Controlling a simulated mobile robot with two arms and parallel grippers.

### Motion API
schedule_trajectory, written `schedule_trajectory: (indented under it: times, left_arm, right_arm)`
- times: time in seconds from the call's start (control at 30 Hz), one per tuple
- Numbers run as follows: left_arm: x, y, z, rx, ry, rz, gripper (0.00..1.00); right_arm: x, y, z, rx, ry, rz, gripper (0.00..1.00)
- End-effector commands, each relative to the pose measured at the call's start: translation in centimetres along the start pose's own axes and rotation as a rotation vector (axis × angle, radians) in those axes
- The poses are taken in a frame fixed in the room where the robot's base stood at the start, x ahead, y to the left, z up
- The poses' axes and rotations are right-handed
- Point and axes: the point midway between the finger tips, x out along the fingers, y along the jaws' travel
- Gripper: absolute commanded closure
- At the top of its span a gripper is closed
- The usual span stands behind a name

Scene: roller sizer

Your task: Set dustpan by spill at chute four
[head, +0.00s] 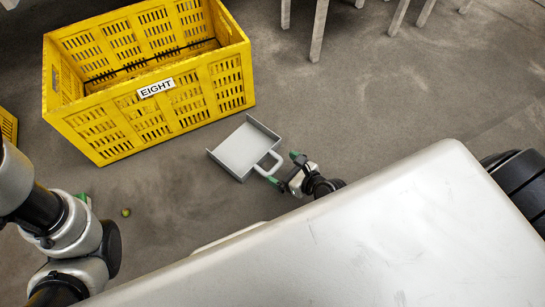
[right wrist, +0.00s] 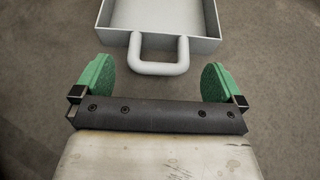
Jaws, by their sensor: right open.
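The grey dustpan (head: 243,150) lies on the floor in front of a yellow crate labelled EIGHT, its handle toward me. My right gripper (head: 286,168) is at the handle end. In the right wrist view the dustpan's looped handle (right wrist: 158,68) shows just ahead of and between the open green fingers of my right gripper (right wrist: 160,82), with no finger closed on it. My left arm is at the left of the head view; a bit of green shows by it, but its fingers are mostly hidden. No chute marked four shows.
The yellow crate (head: 150,88) stands just behind the dustpan. A small greenish round thing (head: 126,212) lies on the floor at left. Part of another yellow crate (head: 8,125) shows at the left edge. Metal legs (head: 319,30) stand at the top.

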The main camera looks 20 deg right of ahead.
Motion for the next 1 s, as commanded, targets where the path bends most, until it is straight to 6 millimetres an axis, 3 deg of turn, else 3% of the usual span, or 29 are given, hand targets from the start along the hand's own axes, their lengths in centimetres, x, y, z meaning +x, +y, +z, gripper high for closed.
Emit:
schedule_trajectory:
  times: [0.1, 0.3, 0.57, 0.67, 0.77, 0.87, 0.9, 0.97, 1.0]
  left_arm:
    - [0.9, -0.2, 0.3, 0.0, 0.0, 0.0, 0.57]
    - [1.3, -0.3, 0.5, 0.0, 0.0, 0.0, 0.57]
    - [1.3, -0.3, 0.5, 0.0, 0.0, 0.0, 0.57]
    - [1.3, -0.3, 0.5, 0.0, -0.001, 0.0, 0.57]
    - [1.3, -0.3, 0.5, 0.0, -0.001, 0.0, 0.57]
    - [1.4, -0.3, 0.5, 0.0, -0.001, 0.0, 0.57]
    - [1.3, -0.3, 0.5, 0.0, -0.001, 0.0, 0.57]
    - [1.3, -0.3, 0.5, 0.0, -0.001, 0.0, 0.57]
    - [1.3, -0.3, 0.5, 0.0, -0.001, 0.0, 0.57]
  right_arm:
    - [-2.6, 0.0, 0.2, -0.001, 0.002, 0.001, 0.0]
    - [-4.8, 0.0, 0.0, -0.001, 0.001, 0.0, 0.0]
    - [-5.2, 0.0, 0.1, -0.002, -0.003, 0.0, 0.0]
    - [-4.3, 0.3, 1.9, -0.052, -0.047, 0.002, 0.0]
    - [-2.4, 1.0, 7.2, -0.214, -0.173, -0.005, 0.0]
    - [-0.5, 2.2, 16.1, -0.487, -0.376, -0.061, 0.0]
    - [-0.1, 2.8, 20.2, -0.616, -0.468, -0.107, 0.0]
    - [-0.3, 3.6, 26.4, -0.811, -0.603, -0.202, 0.0]
    - [-0.9, 4.2, 30.4, -0.94, -0.688, -0.284, 0.0]
